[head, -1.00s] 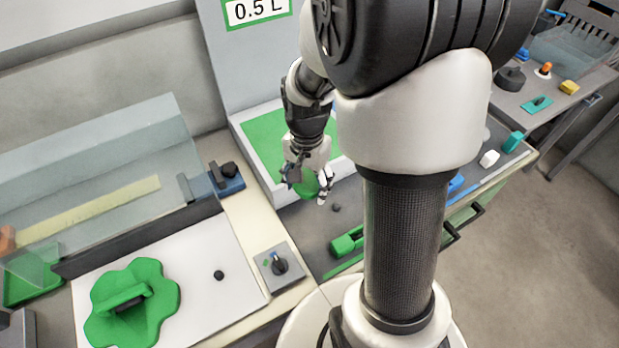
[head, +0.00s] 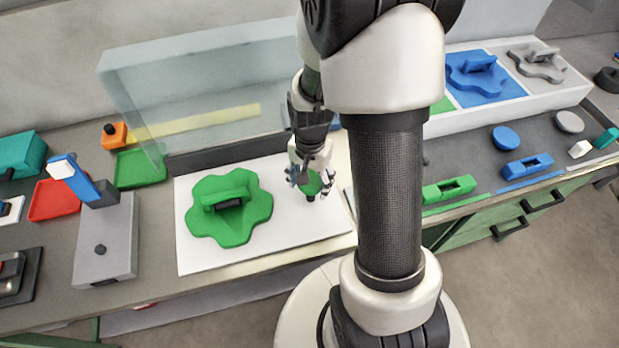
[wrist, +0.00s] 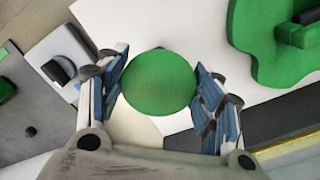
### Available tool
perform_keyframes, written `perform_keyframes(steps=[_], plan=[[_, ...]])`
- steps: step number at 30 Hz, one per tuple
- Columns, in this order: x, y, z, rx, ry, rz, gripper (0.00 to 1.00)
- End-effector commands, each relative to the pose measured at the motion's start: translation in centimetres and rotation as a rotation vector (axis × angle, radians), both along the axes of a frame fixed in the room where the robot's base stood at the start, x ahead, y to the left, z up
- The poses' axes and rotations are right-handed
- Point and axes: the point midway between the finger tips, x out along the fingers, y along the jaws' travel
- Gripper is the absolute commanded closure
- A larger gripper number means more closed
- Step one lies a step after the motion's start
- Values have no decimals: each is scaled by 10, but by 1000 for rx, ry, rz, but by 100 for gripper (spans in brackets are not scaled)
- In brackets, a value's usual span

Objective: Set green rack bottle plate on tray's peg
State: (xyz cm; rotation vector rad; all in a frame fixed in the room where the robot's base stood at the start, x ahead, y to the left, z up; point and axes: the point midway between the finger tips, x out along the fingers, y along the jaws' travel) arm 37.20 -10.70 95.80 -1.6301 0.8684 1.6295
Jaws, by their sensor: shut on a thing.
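The green round plate (head: 312,186) is between the fingers of my gripper (head: 310,181). In the wrist view the gripper (wrist: 159,82) is shut on the disc's sides, and the disc (wrist: 158,84) looks flat. The white tray (head: 205,258) lies below, and it also shows in the wrist view (wrist: 188,22). Its small dark peg (head: 310,198) shows just under the disc in the head view. I cannot tell whether disc and peg touch. The peg is hidden in the wrist view.
A green flower-shaped piece with a handle (head: 231,217) lies on the tray left of my gripper. A clear screen (head: 205,85) stands behind. A grey block with a blue lever (head: 105,240) is at left. Blue (head: 505,137) and grey (head: 569,121) discs lie at right.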

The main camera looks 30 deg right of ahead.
Motion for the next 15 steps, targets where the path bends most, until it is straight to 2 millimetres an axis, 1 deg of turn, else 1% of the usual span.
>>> perform_keyframes(steps=[1, 9, 15], plan=[[0, 0, -7, 0, 0, 0, 65], [0, 0, -36, 0, 0, 0, 65], [0, 0, -49, 0, 1, 0, 65]])
